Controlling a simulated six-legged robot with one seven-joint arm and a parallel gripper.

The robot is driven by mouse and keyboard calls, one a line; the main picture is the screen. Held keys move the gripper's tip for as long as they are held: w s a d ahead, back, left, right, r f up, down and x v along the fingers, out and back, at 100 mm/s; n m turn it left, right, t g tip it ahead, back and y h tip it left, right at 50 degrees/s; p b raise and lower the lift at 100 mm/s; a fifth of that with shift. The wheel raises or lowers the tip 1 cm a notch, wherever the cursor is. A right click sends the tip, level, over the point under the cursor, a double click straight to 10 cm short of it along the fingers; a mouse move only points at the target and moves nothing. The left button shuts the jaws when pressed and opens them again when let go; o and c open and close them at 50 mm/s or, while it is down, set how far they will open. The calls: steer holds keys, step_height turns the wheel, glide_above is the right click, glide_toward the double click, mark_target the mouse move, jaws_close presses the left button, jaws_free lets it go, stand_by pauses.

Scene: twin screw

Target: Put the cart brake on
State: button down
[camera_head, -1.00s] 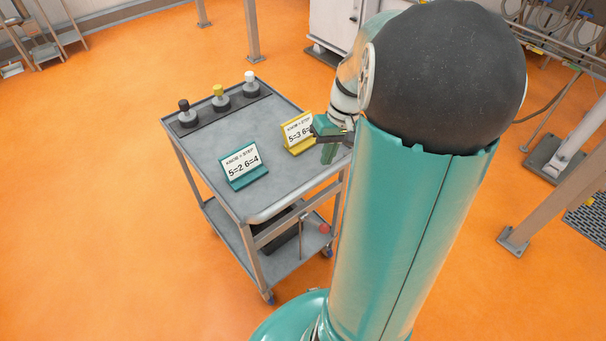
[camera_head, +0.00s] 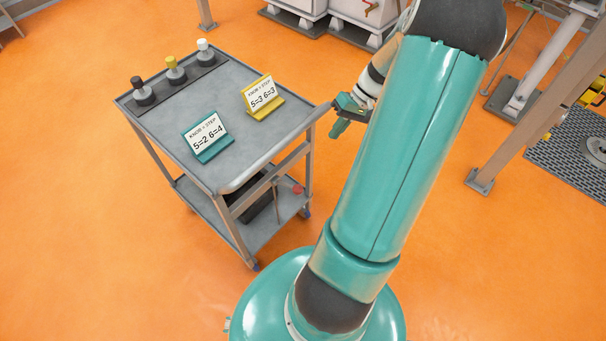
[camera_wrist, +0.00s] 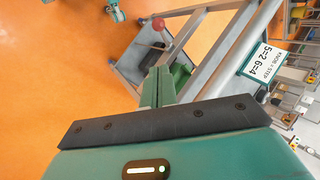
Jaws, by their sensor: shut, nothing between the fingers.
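The grey cart (camera_head: 165,130) stands left of my arm in the head view. A red ball knob (camera_head: 298,189) shows low on its right side, near the lower shelf. In the wrist view the red ball (camera_wrist: 158,23) is beyond my fingertips, beside the cart frame (camera_wrist: 215,50), with a thin rod by it. I take it for the brake handle, but its position is hard to read. My gripper (camera_head: 340,130) is shut and empty, just right of the cart's upper right corner, above and apart from the red ball. Its closed fingers (camera_wrist: 158,82) point toward the lower shelf.
A teal sign (camera_head: 208,138) and a yellow sign (camera_head: 263,98) stand on the cart top, with black, yellow and white knobs (camera_head: 174,70) behind. A dark box (camera_head: 253,203) sits on the lower shelf. A metal post (camera_head: 480,180) stands right; orange floor is clear around the cart.

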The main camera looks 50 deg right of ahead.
steer(key=x, duration=1.9)
steer(key=shift+s+f, duration=0.1)
steer(key=shift+s, duration=0.05)
steer(key=s+f+n+t+y, duration=0.1)
steer(key=s+f+n+t, duration=0.1)
steer(key=f+t, duration=0.4)
steer(key=shift+s+f+t, duration=0.3)
steer(key=shift+s+f, duration=0.45)
steer(key=shift+r, duration=0.1)
steer(key=shift+r, duration=0.7)
steer(key=shift+d, duration=0.1)
